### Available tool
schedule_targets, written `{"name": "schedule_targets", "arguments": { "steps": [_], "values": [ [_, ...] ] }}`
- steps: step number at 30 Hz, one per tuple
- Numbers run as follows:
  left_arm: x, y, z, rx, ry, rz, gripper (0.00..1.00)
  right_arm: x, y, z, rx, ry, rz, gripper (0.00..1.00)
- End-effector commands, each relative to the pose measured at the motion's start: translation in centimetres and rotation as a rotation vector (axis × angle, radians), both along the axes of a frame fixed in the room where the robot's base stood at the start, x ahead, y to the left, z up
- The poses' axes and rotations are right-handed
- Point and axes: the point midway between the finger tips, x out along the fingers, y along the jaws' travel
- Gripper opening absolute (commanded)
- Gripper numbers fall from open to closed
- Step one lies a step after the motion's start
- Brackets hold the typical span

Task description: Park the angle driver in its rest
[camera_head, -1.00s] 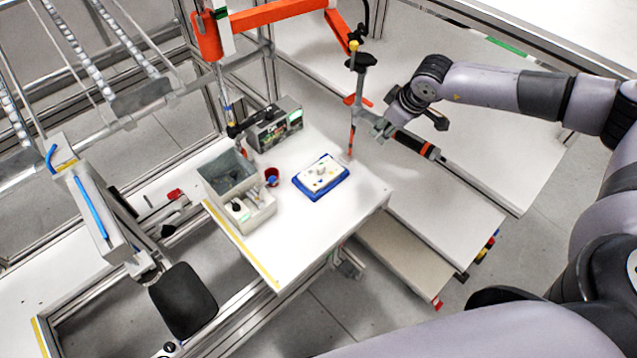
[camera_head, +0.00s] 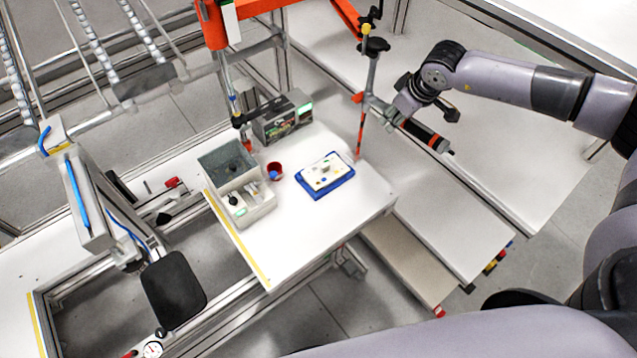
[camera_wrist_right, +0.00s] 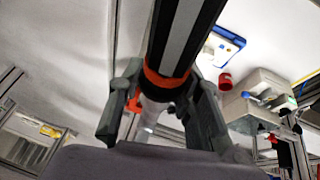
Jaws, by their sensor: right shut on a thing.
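The angle driver (camera_head: 428,137), a black cylinder with an orange ring, slants down to the right from my right gripper (camera_head: 394,115). In the right wrist view my right gripper (camera_wrist_right: 163,98) has a finger on each side of the driver (camera_wrist_right: 183,35), just below its orange ring, and is shut on it. A slim upright tool or rod (camera_head: 368,92) with an orange-red lower end is just left of the gripper; I cannot tell whether they touch. I cannot make out the rest for certain. My left gripper is out of view.
An orange overhead arm (camera_head: 262,8) is above. White surfaces lie to the right.

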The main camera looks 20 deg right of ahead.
Motion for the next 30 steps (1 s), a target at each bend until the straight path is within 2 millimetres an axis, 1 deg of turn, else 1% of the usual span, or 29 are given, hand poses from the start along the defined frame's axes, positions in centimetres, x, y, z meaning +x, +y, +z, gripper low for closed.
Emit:
{"name": "schedule_targets", "arguments": {
  "steps": [2,3,13,20,30],
  "values": [
    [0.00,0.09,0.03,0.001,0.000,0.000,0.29,0.00,-0.12,-0.03,-0.002,0.000,-0.001,0.00],
    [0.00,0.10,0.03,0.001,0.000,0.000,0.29,0.00,-0.12,-0.01,-0.002,0.000,-0.001,0.32],
    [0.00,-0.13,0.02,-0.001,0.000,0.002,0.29,0.02,-0.13,0.01,-0.003,0.000,-0.001,0.54],
    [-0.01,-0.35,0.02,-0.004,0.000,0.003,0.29,0.02,-0.13,0.01,-0.002,-0.001,-0.001,0.55],
    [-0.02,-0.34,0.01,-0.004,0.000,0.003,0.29,-0.02,-0.13,-0.06,-0.003,0.001,0.000,0.78]
  ]
}}
